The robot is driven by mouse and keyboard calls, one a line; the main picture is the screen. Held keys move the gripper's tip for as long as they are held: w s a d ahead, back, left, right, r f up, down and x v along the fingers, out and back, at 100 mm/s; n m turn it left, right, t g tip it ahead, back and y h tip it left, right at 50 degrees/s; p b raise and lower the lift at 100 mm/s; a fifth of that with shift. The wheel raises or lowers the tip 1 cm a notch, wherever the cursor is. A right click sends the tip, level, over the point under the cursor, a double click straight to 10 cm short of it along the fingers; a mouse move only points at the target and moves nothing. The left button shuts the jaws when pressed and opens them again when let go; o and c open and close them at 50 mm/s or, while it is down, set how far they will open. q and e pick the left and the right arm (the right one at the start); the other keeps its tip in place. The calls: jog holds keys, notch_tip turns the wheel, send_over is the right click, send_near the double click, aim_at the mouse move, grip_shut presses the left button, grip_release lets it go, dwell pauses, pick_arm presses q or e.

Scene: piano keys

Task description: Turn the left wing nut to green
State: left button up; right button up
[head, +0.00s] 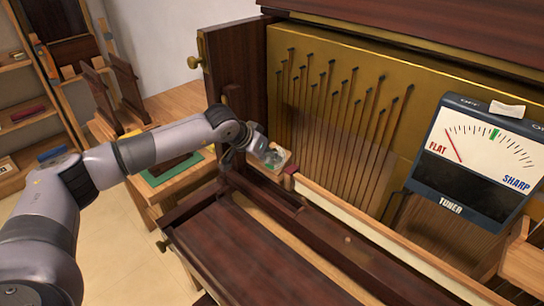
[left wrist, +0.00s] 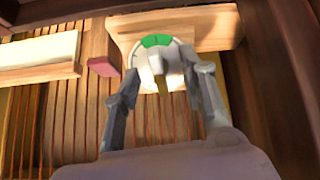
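The dial sits on a light wooden block (left wrist: 205,30), which also shows in the head view (head: 283,163). My left gripper (left wrist: 160,66) has its fingers apart, one on each side of the dial, with the wing nut between them; contact cannot be made out. In the head view the left gripper (head: 256,150) is at the block and largely hides the wing nut. My right gripper is in neither view.
A tuner (head: 462,178) stands at the right, its red needle at the FLAT side, left of a green mark. Piano strings (head: 340,130) run behind. A dark wooden panel (head: 235,65) stands close to the left arm. A dark red piece (left wrist: 103,66) lies beside the block.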

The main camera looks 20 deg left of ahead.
pick_arm(q)
jog(key=shift+p+v, duration=0.5)
jog(key=shift+v, duration=0.5)
jog(key=p+v, duration=0.3)
jog(key=v, duration=0.6)
dwell(0.4)
dwell(0.5)
